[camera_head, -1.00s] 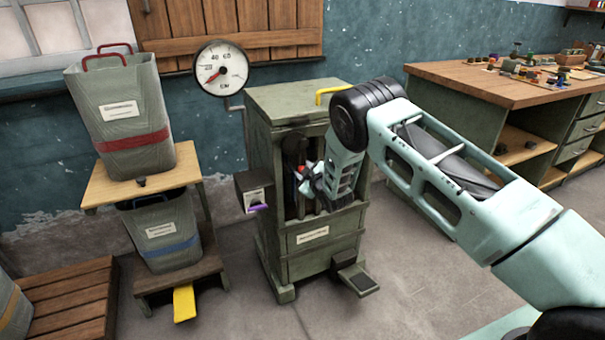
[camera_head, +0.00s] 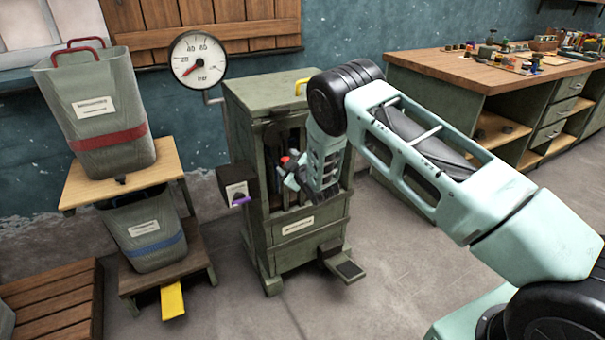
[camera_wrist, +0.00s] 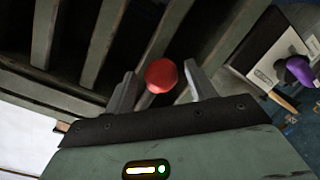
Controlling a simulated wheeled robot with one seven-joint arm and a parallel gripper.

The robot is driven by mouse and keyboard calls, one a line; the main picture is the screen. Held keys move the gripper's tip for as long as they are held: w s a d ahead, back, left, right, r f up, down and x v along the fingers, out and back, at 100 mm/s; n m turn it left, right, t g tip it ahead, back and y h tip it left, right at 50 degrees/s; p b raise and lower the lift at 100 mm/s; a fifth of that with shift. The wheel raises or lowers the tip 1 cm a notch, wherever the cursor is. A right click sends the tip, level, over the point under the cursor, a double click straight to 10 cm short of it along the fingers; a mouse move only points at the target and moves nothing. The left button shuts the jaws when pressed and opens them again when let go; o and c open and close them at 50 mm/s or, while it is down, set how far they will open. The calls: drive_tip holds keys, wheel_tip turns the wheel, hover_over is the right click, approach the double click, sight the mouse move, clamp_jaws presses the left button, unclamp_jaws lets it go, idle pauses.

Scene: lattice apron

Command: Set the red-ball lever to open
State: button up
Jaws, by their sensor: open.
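The red ball (camera_wrist: 161,75) of the lever shows in the wrist view, with a short pale piece of its stem below it. My gripper (camera_wrist: 160,88) is open, with one finger on each side of the ball. I cannot tell whether either finger touches it. In the head view the red ball (camera_head: 285,160) is a small spot at the front opening of the green cabinet (camera_head: 262,98). My gripper (camera_head: 293,178) is right at it there. Most of the lever's stem is hidden behind my gripper and wrist.
Dark slats (camera_wrist: 105,40) lie behind the ball. A box with a purple handle (camera_head: 241,200) sticks out at the cabinet's left. A pedal (camera_head: 345,267) is at its foot. A gauge (camera_head: 198,60) stands at the back left. Stacked bins (camera_head: 98,110) are further left.

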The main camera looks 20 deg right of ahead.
drive_tip(key=s+d+r, duration=0.1)
drive_tip(key=s+r, duration=0.2)
drive_tip(key=s, duration=1.2)
drive_tip(key=shift+s+d, duration=0.25)
drive_tip(key=s+a+r+m+g+y+p, duration=0.2)
drive_tip(key=s+a+r+m+g+p, duration=0.15)
drive_tip(key=s+a+r+g, duration=0.85)
drive_tip(key=s+a+r+g+h+p, duration=0.1)
drive_tip(key=s+r, duration=0.3)
drive_tip(key=s, duration=0.5)
drive_tip(key=s+a+r+n+g+h+p, duration=0.1)
drive_tip(key=s+r, duration=0.2)
drive_tip(key=s, duration=0.6)
drive_tip(key=s+r+g+h+p, duration=0.1)
drive_tip(key=s+r, duration=0.3)
drive_tip(key=s, duration=0.5)
drive_tip(key=shift+s+a+r+g+p, duration=0.2)
drive_tip(key=shift+a+r+g+p, duration=0.2)
drive_tip(key=shift+g+p, duration=0.1)
